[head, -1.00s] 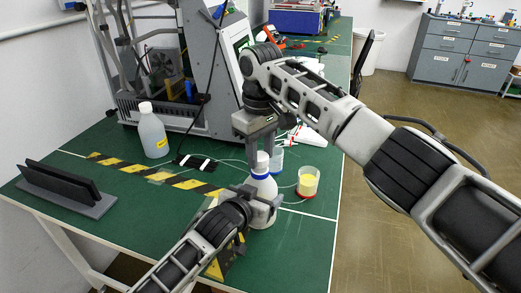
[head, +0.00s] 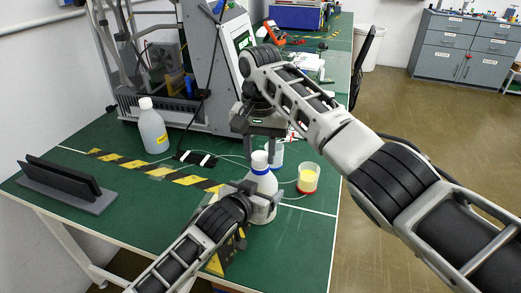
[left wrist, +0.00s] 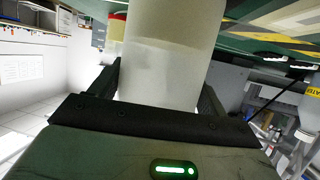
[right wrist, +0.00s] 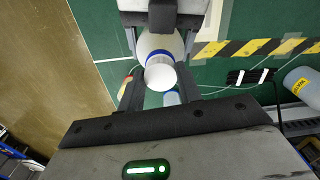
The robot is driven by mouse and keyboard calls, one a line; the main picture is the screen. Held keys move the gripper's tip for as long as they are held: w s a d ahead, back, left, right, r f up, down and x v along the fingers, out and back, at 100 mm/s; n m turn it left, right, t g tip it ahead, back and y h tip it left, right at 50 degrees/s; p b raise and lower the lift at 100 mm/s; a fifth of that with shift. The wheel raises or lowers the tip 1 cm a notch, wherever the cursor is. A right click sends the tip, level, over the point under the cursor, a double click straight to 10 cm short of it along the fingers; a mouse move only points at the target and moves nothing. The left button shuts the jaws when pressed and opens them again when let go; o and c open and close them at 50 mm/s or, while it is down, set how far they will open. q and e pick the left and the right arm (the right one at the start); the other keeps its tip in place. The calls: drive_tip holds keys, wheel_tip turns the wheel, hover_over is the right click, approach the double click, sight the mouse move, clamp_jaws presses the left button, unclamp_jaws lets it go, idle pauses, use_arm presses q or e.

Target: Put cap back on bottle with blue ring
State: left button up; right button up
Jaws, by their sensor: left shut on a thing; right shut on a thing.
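The white bottle with a blue ring (head: 263,181) stands upright near the table's front right. Its white cap (head: 260,158) sits at the bottle's top, above the ring; I cannot tell how tightly it is seated. My left gripper (head: 262,198) is shut around the bottle's body. In the left wrist view the pale bottle body (left wrist: 160,60) fills the space between its fingers. My right gripper (head: 263,146) points down over the bottle. In the right wrist view the cap (right wrist: 160,76) lies between its fingertips, which are shut on it, with the blue ring just beyond.
Another white bottle (head: 153,128) with a yellow label stands at the back left. A black holder (head: 66,184) lies at the left. A grey machine (head: 218,80) stands behind. The front left of the green table is clear.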

use_arm(q)
drive_tip(key=shift+f, duration=0.1)
use_arm(e)
drive_tip(key=m, duration=0.5)
drive_tip(key=shift+a+m, duration=0.15)
drive_tip(key=shift+m, duration=0.25)
drive_tip(key=m, duration=1.4)
drive_tip(key=shift+w, duration=0.1)
drive_tip(key=m, duration=0.6)
drive_tip(key=shift+w+m, duration=0.1)
drive_tip(key=shift+m, duration=0.2)
drive_tip(key=o, duration=0.9)
drive_tip(key=shift+o, duration=0.2)
